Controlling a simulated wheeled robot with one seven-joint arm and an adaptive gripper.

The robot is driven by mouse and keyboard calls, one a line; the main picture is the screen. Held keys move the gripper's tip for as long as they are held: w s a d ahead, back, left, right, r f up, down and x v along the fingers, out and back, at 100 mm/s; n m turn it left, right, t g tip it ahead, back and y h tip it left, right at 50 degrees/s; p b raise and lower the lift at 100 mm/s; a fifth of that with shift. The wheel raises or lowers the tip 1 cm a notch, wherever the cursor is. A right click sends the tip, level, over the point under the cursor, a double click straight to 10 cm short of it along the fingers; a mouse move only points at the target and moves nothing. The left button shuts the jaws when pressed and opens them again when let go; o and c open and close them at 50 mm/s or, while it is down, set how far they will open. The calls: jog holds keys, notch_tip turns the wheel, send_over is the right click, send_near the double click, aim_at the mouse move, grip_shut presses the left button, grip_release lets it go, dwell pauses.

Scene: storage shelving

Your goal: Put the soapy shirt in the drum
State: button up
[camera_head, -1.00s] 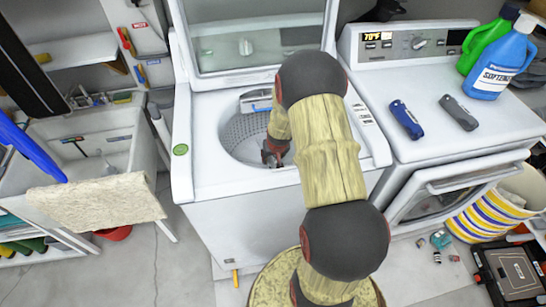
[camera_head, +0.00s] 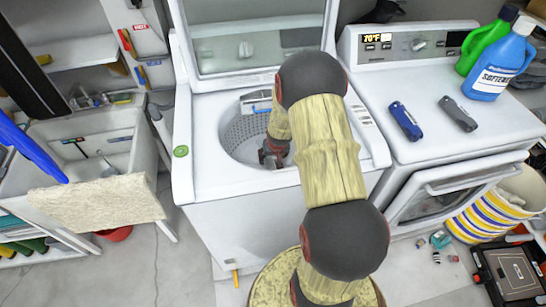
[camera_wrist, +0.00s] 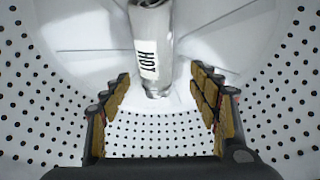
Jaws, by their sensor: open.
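The drum (camera_head: 240,137) is the perforated tub of the open top-loading washer, and its holed wall (camera_wrist: 40,100) surrounds my gripper in the wrist view. My gripper (camera_head: 272,158) is inside the drum's mouth. In the wrist view my gripper (camera_wrist: 160,95) is open, its padded fingers wide apart with nothing between them. A grey-white cylindrical piece (camera_wrist: 152,45) with dark lettering stands beyond the fingertips. I cannot make out a soapy shirt for sure. A cream cloth (camera_head: 95,205) hangs over the sink's front edge; I cannot tell whether it is the shirt. My arm hides part of the drum.
The washer lid (camera_head: 250,40) stands raised behind the drum. A dryer (camera_head: 430,135) at right bears a blue softener bottle (camera_head: 500,65), a green bottle (camera_head: 483,45) and two small folded tools. A striped basket (camera_head: 490,210) stands at far right. The sink (camera_head: 100,130) is at left.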

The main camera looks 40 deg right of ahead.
jog(key=p+v, duration=0.4)
jog(key=v, duration=0.8)
jog(key=a+r+n+t, duration=0.1)
jog(key=a+r, duration=0.6)
jog(key=r, duration=0.2)
jog(key=a+r+n, duration=0.2)
jog(key=a+r, duration=0.5)
jog(key=r, duration=0.2)
jog(key=s+a+r+n+y, duration=0.2)
jog(key=s+a+r+n, duration=0.1)
jog(key=s+a+r, duration=1)
jog(key=s+a, duration=0.1)
jog(key=s, duration=0.2)
jog(key=shift+s+a+t, duration=0.3)
jog(key=shift+t, duration=0.1)
jog(key=shift+r, duration=0.2)
